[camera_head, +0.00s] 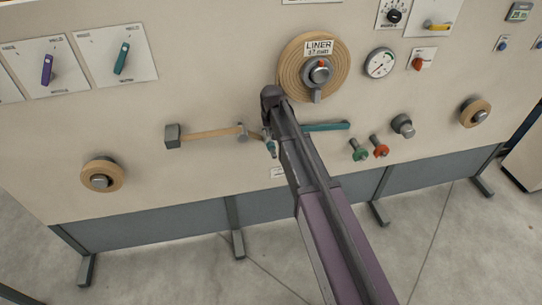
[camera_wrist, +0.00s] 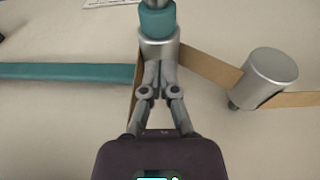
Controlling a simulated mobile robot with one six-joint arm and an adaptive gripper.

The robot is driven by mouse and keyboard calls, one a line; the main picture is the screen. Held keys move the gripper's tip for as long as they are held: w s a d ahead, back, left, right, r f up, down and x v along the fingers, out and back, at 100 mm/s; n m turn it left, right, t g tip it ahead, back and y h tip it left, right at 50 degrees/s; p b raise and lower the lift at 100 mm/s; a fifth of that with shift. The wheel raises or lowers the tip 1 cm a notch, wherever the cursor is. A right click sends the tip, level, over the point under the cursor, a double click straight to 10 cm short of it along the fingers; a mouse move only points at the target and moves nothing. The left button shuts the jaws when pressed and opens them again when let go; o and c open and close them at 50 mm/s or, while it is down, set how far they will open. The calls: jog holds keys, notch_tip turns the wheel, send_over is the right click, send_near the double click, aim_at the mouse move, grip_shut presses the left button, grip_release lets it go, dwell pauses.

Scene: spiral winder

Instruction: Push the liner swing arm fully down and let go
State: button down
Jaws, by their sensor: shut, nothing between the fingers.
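The liner swing arm is a teal bar (camera_head: 326,126) on the panel below the liner roll (camera_head: 291,67). It lies about level, and my arm hides its left part. In the wrist view the bar (camera_wrist: 70,72) runs in from the left. A silver roller (camera_wrist: 159,44) with a teal grip (camera_wrist: 157,20) stands at its end; the teal end also shows beside my arm in the head view (camera_head: 271,148). My gripper (camera_wrist: 158,66) is shut and empty, its fingertips against or just above the roller's side; contact is unclear.
A tan liner strip (camera_wrist: 208,66) runs from the roller to a silver guide roller (camera_wrist: 270,78). Green (camera_head: 358,150) and red (camera_head: 379,146) knobs and a grey knob (camera_head: 403,126) stick out right of the bar. A tan roll (camera_head: 103,174) sits lower left.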

notch_tip(320, 180, down, 12)
jog(key=b, duration=1.2)
jog(key=shift+f, duration=0.2)
dwell(1.7)
jog(key=shift+r, duration=0.1)
dwell(0.4)
jog(key=shift+r+p, duration=7.4)
jog(key=shift+p, duration=0.05)
